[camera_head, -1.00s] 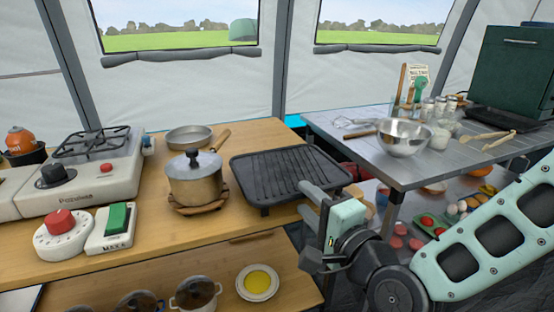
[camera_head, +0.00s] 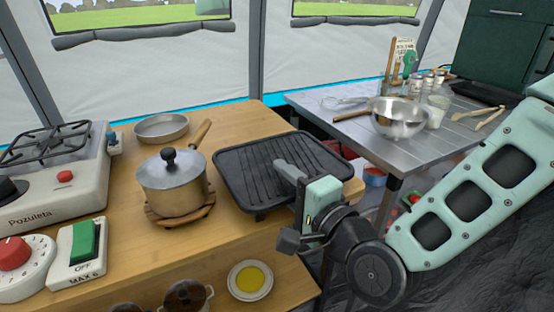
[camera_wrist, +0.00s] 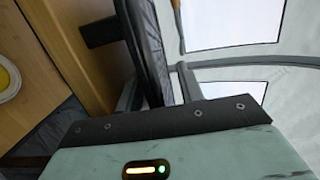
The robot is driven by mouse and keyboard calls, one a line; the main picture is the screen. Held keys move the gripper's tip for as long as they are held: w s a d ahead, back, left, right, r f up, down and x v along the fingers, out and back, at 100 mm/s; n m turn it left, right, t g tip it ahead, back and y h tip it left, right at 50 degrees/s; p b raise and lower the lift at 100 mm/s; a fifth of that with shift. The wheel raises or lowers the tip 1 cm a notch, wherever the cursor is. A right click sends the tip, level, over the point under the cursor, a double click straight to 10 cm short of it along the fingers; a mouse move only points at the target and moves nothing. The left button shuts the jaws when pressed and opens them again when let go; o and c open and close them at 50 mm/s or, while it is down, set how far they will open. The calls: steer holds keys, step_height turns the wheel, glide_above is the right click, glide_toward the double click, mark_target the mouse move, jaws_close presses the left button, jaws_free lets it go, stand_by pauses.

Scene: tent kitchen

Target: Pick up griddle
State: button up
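The griddle (camera_head: 245,172) is a black ribbed rectangular plate with a raised rim. It lies flat at the right end of the wooden counter (camera_head: 240,228). My gripper (camera_head: 281,203) is at the griddle's near right edge, with one finger over the plate and the other lower, in front of the counter edge. The fingers are apart. In the wrist view, a dark edge of the griddle (camera_wrist: 146,42) shows between the fingers (camera_wrist: 142,58). I cannot tell whether either finger touches it. My palm and wrist hide part of the griddle's right side.
A lidded pot (camera_head: 172,188) on a wooden trivet and a frying pan (camera_head: 161,128) stand left of the griddle. A stove (camera_head: 60,180) is farther left. A metal table (camera_head: 355,130) with a steel bowl (camera_head: 398,120) is at the right, across a gap.

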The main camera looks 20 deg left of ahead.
jaws_close()
steer(key=shift+r, duration=0.15)
